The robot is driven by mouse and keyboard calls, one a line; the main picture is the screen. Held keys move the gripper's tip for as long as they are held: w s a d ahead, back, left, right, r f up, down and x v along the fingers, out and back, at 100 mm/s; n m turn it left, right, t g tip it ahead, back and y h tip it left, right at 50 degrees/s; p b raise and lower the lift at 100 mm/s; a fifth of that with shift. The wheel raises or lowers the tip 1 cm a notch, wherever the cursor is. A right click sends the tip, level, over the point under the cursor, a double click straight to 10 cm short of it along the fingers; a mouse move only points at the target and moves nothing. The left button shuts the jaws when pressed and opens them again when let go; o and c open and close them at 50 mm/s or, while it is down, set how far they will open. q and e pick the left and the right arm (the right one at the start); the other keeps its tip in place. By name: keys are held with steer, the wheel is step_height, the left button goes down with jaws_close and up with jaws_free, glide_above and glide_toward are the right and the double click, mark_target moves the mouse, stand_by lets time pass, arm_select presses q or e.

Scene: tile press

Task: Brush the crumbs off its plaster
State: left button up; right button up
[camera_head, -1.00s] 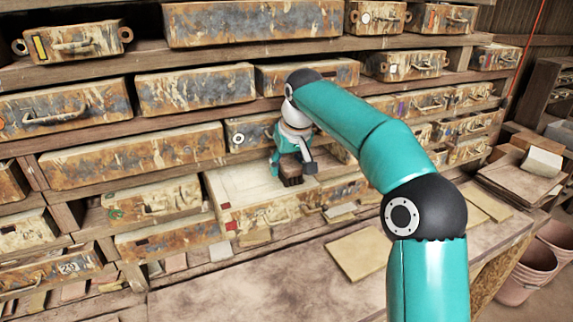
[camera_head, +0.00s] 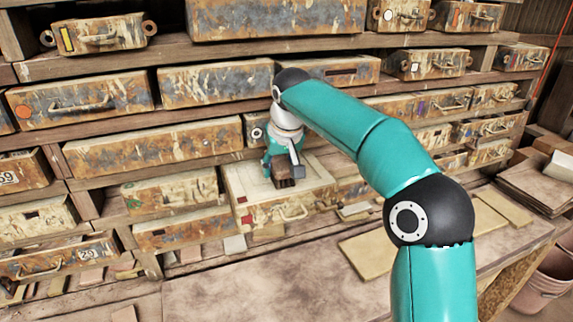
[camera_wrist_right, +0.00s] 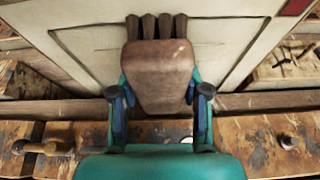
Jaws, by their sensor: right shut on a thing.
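A pale box (camera_head: 268,214) with a handle juts out from the shelf in the middle of the head view. Its flat cream plaster top (camera_head: 246,181) faces up; in the right wrist view the plaster (camera_wrist_right: 92,42) shows a raised or grooved outline. My right gripper (camera_head: 283,163) is over the box, shut on a brown brush (camera_head: 285,180). In the wrist view the brush (camera_wrist_right: 158,76) sits between both fingers, its dark bristle tufts against or just above the plaster; I cannot tell contact. I cannot make out crumbs. My left gripper is not in view.
Stained drawer-like boxes (camera_head: 150,148) fill the wooden shelves above, below and beside. A worn bench (camera_head: 255,285) runs in front, with a flat tan board (camera_head: 367,255) on it. Stacked sheets (camera_head: 537,185) and a pink bucket (camera_head: 545,285) stand at the right.

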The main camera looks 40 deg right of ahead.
mark_target(251, 178)
steer(key=shift+w+a, duration=0.3)
steer(key=shift+a, duration=0.75)
steer(key=shift+w+a, duration=0.25)
steer(key=shift+a, duration=0.75)
steer(key=shift+w+a, duration=0.3)
steer(key=shift+a, duration=0.75)
steer(key=shift+r, duration=0.1)
steer(key=shift+r, duration=3.05)
steer(key=shift+d, duration=0.15)
